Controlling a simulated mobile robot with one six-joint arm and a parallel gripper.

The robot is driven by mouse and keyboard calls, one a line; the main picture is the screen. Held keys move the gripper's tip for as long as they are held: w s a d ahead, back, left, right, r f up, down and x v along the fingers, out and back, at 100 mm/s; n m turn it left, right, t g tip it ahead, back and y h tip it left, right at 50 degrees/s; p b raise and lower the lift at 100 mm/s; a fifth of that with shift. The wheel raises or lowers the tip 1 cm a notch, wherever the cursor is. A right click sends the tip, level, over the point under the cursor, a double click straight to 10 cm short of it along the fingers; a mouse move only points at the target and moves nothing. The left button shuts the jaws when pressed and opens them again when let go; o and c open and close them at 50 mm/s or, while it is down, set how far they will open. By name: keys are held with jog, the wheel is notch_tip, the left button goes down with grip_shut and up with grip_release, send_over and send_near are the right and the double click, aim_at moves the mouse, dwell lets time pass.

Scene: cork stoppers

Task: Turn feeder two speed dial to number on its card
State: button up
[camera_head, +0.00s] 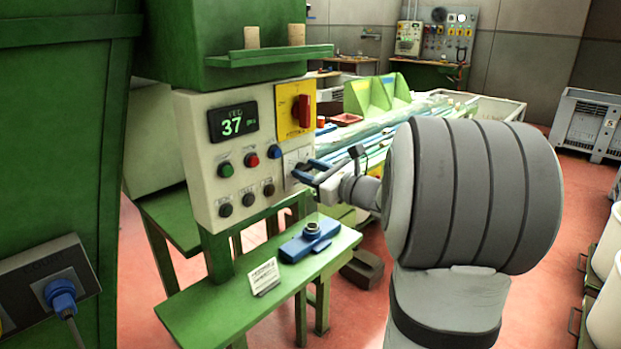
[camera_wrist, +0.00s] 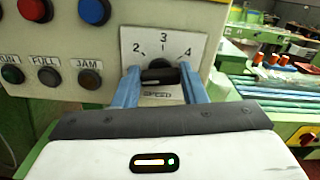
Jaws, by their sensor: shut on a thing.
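The speed dial (camera_wrist: 160,74) is a black knob on a white plate (camera_wrist: 190,46) marked 2, 3, 4 and SPEED, seen in the wrist view. My gripper (camera_wrist: 158,78) has its two blue fingers on either side of the knob and is shut on it. I cannot tell which number the knob points at. In the head view my gripper (camera_head: 303,172) reaches the right side of the cream control panel (camera_head: 192,140), and its fingers partly hide the dial. A small white card (camera_head: 263,278) stands on the green shelf below; its print is too small to read.
The panel has a display (camera_head: 233,123) reading 37, several push buttons and a red switch (camera_head: 303,111) on a yellow plate. A blue device (camera_head: 310,242) lies on the green shelf (camera_head: 210,307) under the panel. Green trays (camera_head: 375,93) stand behind.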

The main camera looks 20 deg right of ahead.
dwell(0.4)
jog(key=o, duration=1)
jog(key=v, duration=0.8)
jog(key=shift+a, duration=0.1)
